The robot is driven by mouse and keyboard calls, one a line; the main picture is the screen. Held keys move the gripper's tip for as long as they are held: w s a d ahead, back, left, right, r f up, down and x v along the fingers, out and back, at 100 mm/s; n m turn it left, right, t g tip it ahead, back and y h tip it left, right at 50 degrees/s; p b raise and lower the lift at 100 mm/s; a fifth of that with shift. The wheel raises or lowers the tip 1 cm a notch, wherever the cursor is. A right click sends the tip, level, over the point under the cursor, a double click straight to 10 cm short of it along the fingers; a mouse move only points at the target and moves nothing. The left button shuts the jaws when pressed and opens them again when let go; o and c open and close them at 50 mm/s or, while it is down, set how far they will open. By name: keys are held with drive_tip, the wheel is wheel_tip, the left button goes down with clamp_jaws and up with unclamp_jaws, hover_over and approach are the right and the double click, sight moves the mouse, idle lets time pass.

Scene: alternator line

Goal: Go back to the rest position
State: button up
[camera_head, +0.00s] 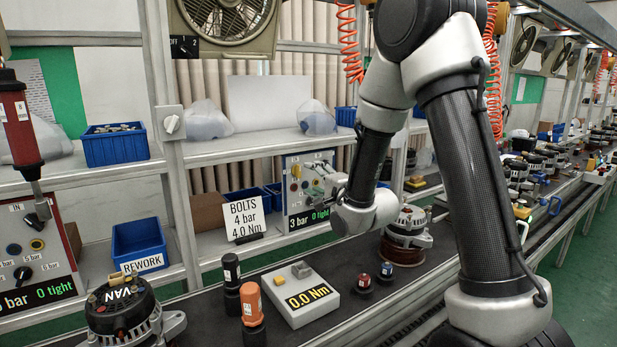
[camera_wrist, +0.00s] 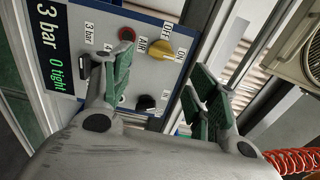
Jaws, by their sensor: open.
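My gripper (camera_head: 325,178) is in front of the grey control panel (camera_head: 294,196) on the middle of the line, partly covering it in the head view. In the wrist view my gripper (camera_wrist: 160,90) has its green-padded fingers spread apart with nothing between them. I cannot tell whether a finger touches the panel.
An alternator (camera_head: 407,237) stands on the bench just right of my wrist. A 0.0 Nm box (camera_head: 300,293), dark and orange cylinders and a VAN alternator (camera_head: 120,310) stand nearer. A BOLTS sign (camera_head: 244,218) is left of the panel. A red coiled hose (camera_head: 348,45) hangs above.

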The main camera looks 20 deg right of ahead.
drive_tip(key=shift+s, duration=0.2)
drive_tip(key=s+d+f+n+g+h, duration=0.25)
drive_tip(key=f+n+g, duration=0.35)
drive_tip(key=f, duration=0.6)
drive_tip(key=s+d+f+n+g+h, duration=0.2)
drive_tip(key=s+d+f+n+g, duration=0.15)
drive_tip(key=s, duration=0.45)
drive_tip(key=s+d+r+n+g, duration=0.1)
drive_tip(key=s+d+r, duration=0.1)
drive_tip(key=s+r, duration=0.4)
drive_tip(key=s+d+r+n+g, duration=0.1)
drive_tip(key=s+r, duration=0.5)
drive_tip(key=s, duration=0.6)
drive_tip(key=s+d+r+n+g+h, duration=0.1)
drive_tip(key=s+d+r+n, duration=0.2)
drive_tip(key=s+r, duration=0.3)
drive_tip(key=s, duration=0.2)
drive_tip(key=shift+s+d+r, duration=0.2)
drive_tip(key=shift+s+r, duration=0.05)
drive_tip(key=shift+s, duration=0.15)
